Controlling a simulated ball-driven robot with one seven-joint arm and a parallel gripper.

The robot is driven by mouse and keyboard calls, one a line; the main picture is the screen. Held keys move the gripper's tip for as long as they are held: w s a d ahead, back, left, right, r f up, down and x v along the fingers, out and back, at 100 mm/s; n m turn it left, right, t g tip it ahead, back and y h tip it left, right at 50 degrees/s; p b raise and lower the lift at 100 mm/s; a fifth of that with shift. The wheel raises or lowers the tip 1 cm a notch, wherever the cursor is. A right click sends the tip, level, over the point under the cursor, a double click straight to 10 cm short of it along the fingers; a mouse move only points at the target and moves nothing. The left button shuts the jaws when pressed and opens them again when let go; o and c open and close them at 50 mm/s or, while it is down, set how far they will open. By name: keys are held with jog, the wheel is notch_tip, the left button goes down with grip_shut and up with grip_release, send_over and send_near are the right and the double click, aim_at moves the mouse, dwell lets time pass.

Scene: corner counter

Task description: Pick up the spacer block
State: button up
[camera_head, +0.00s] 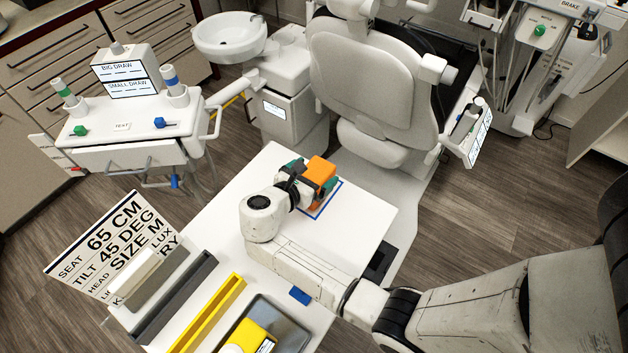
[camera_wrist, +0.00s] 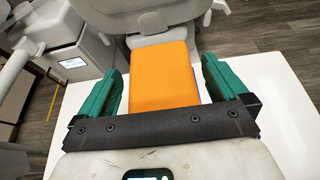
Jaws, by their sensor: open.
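An orange block (camera_head: 319,169), which I take to be the spacer block, is on the white table beside a blue outlined square. In the wrist view the orange block (camera_wrist: 162,72) lies between the two green fingers. My gripper (camera_wrist: 163,84) is open, with one finger on each side of the block and a visible gap on both sides. In the head view my gripper (camera_head: 308,183) is at the block, and my arm hides part of the block's near side and of the outline.
The white table (camera_head: 365,212) is clear to the right of the block. A small blue block (camera_head: 300,296), a yellow channel (camera_head: 212,312), a dark grey channel (camera_head: 178,298) and a tray (camera_head: 285,325) holding a yellow item lie nearer. A dental chair (camera_head: 365,75) stands behind the table.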

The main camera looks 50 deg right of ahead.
jog(key=shift+d+f, duration=0.1)
jog(key=shift+d, duration=0.1)
jog(key=c, duration=1.1)
jog(key=shift+r, duration=0.4)
notch_tip(320, 180, up, 2)
jog(key=shift+r, duration=0.1)
jog(key=s+d+r, duration=0.7)
jog(key=s+r, duration=0.3)
jog(key=s, duration=0.1)
jog(key=shift+s+d+b, duration=0.2)
jog(key=shift+s+b, duration=0.15)
jog(key=shift+b, duration=0.05)
